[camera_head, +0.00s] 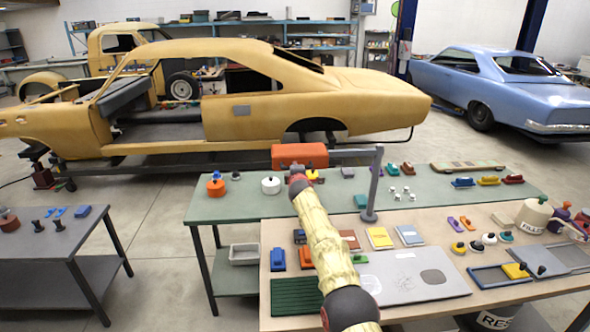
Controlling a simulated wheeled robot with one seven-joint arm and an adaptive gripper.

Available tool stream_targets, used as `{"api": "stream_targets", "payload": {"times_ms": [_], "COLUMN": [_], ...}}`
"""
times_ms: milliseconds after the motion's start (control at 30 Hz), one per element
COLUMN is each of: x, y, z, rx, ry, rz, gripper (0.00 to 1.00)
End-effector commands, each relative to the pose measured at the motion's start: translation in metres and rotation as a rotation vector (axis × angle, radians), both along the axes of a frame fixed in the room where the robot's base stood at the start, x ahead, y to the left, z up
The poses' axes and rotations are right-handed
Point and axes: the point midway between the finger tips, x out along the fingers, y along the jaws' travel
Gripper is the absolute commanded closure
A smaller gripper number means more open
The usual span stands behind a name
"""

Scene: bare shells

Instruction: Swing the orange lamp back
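The orange lamp (300,155) is a box-shaped head at the left end of a grey horizontal arm. That arm runs left from the top of a grey upright post (373,190) with a round foot near the front edge of the green table. My arm reaches up from the bottom of the view, and its far end with my gripper (296,170) is at the lamp's lower edge in the picture. The fingers are too small and hidden to make out, and I cannot tell whether they touch the lamp.
The green table (240,203) holds an orange pot (216,187), a white pot (271,185) and several small parts. The wooden table (480,215) in front is crowded. A grey table (60,235) stands left. A yellow car shell (240,110) is behind.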

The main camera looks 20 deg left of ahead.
Motion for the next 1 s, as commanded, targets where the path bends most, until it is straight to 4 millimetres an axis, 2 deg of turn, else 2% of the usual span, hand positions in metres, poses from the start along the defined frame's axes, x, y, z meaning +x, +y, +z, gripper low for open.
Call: {"api": "stream_targets", "payload": {"times_ms": [33, 133, 167, 467, 1000], "x": [-0.0004, -0.0005, -0.0004, -0.0003, -0.0024], "y": [0.0013, 0.0014, 0.0014, 0.0008, -0.0016], "z": [0.0062, 0.0072, 0.0075, 0.0054, 0.0062], "rx": [0.006, 0.007, 0.007, 0.004, 0.002], "ry": [-0.007, -0.009, -0.009, -0.007, -0.007], "rz": [0.004, 0.004, 0.004, 0.003, 0.000], "gripper": [1.00, 1.00, 0.88, 0.71, 0.71]}}
